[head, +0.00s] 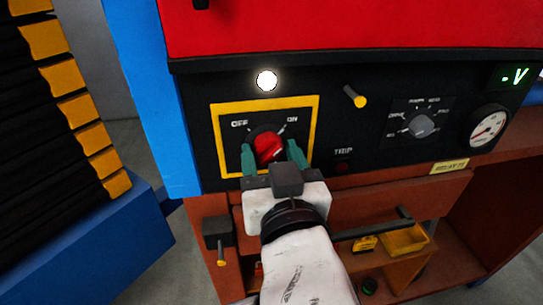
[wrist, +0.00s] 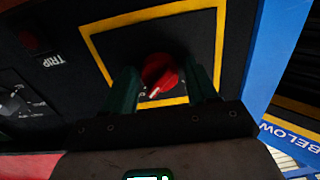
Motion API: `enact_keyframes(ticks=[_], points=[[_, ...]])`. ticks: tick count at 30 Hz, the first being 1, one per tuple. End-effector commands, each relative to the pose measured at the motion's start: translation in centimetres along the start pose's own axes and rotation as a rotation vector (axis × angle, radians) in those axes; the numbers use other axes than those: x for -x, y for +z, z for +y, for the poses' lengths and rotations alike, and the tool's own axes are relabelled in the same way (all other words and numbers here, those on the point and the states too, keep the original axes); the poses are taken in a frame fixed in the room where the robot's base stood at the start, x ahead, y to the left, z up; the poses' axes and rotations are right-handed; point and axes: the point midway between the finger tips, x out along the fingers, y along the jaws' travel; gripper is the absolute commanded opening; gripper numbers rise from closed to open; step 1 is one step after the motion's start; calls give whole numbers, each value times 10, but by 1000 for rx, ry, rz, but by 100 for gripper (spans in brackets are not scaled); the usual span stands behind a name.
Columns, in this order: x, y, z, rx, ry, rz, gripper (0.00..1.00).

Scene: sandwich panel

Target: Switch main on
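The red main switch knob (head: 268,147) sits in a yellow-framed square (head: 314,118) on the black panel, between OFF and ON labels. It also shows in the wrist view (wrist: 159,72), where its white mark points down-left. In the head view its handle seems to slant up-right toward ON, partly hidden by my gripper. My gripper (head: 273,154) is in front of the knob, with one green finger on each side. In the wrist view, gaps show between the knob and both fingers (wrist: 162,85). A round white lamp (head: 267,80) above the frame is lit.
A yellow-tipped lever (head: 355,96), a TRIP light (head: 343,167), a rotary selector (head: 420,126) and a round gauge (head: 488,129) lie to the right. A green display (head: 514,76) is above the gauge. A blue post (head: 160,100) stands left. Shelves with a yellow bin (head: 404,240) are below.

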Motion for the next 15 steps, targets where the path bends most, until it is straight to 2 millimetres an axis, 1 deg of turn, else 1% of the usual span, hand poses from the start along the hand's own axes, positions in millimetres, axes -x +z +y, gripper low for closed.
enact_keyframes(ticks=[1,3,4,11,15], points=[[0,0,0,1,0,0,63],[0,0,0,1,0,0,69],[0,0,0,1,0,0,71],[1,0,0,2,1,0,71],[10,1,0,2,0,0,71]])
